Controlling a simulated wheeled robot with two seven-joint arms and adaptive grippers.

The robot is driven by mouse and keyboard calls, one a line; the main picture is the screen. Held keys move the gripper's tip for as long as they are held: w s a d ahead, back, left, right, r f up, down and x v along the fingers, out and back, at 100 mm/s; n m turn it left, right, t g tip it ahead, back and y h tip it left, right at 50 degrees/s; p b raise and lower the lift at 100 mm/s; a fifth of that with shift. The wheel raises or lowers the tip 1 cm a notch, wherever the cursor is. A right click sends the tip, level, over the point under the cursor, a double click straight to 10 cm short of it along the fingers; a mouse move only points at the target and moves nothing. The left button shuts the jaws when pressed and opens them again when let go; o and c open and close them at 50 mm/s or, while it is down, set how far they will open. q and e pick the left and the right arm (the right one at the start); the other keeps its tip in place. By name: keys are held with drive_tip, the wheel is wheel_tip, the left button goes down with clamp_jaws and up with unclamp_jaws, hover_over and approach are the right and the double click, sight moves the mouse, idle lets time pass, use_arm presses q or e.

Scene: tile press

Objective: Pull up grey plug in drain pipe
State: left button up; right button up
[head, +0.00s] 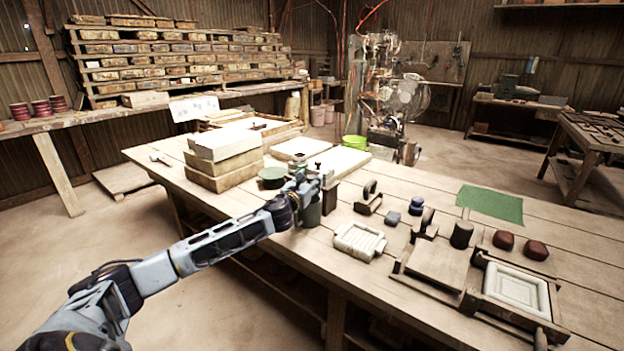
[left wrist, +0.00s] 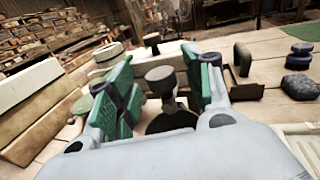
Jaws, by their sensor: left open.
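The grey plug (left wrist: 164,95) shows in the left wrist view as a short upright stem with a dark, wide knob on top. Its lower end stands at a dark round opening, which looks like the mouth of the drain pipe (left wrist: 170,123); my gripper body hides the near side. My left gripper (left wrist: 160,84) is open, with its green-padded fingers on either side of the plug and gaps visible to both. In the head view my left gripper (head: 318,179) is above a dark upright cylinder (head: 311,214) on the bench; the plug is hard to make out there. My right gripper is not in view.
The bench (head: 400,290) carries stacked blocks (head: 222,160) left of the gripper. A pale tile (head: 359,241), a wooden press frame (head: 437,263), a green cloth (head: 490,204) and dark red lumps (head: 536,250) lie to the right.

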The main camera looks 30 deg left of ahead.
use_arm(q)
drive_tip(key=shift+w+a, duration=0.2)
drive_tip(key=shift+w, duration=1)
drive_tip(key=shift+c, duration=0.2)
clamp_jaws()
